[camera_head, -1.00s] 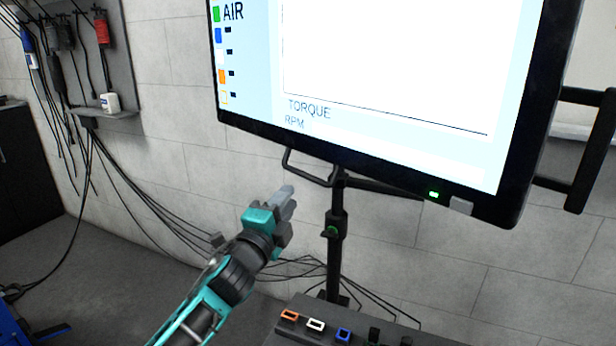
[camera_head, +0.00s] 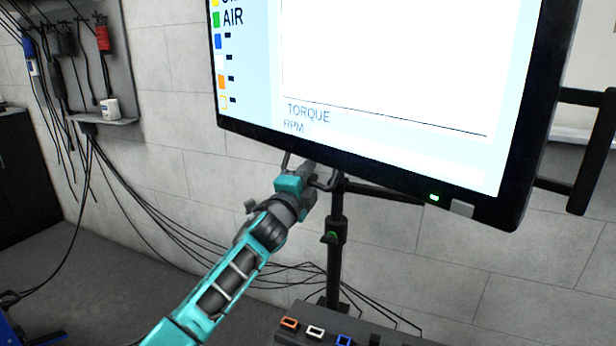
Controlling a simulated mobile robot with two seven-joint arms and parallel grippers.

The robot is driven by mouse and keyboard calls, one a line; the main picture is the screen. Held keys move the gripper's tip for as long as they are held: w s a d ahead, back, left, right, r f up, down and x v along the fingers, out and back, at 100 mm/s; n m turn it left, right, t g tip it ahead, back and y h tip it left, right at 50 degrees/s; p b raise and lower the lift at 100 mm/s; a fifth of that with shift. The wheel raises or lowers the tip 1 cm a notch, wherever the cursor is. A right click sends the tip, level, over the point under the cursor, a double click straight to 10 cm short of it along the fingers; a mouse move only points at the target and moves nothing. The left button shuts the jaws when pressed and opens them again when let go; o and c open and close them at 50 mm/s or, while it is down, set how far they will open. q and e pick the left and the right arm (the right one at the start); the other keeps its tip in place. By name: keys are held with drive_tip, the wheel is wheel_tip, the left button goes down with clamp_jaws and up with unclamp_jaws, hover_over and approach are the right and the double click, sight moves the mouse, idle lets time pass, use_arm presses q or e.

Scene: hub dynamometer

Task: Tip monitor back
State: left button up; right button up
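The monitor (camera_head: 470,208) is a large black-framed screen at the upper right, reading TORQUE and RPM near its lower edge. It is carried on a black stand (camera_head: 336,245). A black loop handle (camera_head: 287,160) hangs under its lower left edge, partly hidden by my gripper. My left gripper (camera_head: 318,176) is at this handle, just below the monitor's lower edge. Its fingers overlap the handle in the picture; I cannot tell whether they are closed on it. Another black side handle (camera_head: 587,150) sticks out at the monitor's right. My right gripper is not in view.
A dark console (camera_head: 385,338) with orange, white and blue connectors is at the bottom. Cables hang along the block wall (camera_head: 170,110) from a grey tool panel (camera_head: 118,60) with a shelf at the upper left. The floor (camera_head: 110,270) at the left is mostly clear.

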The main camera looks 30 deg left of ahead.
use_arm(q)
clamp_jaws()
idle(0.3)
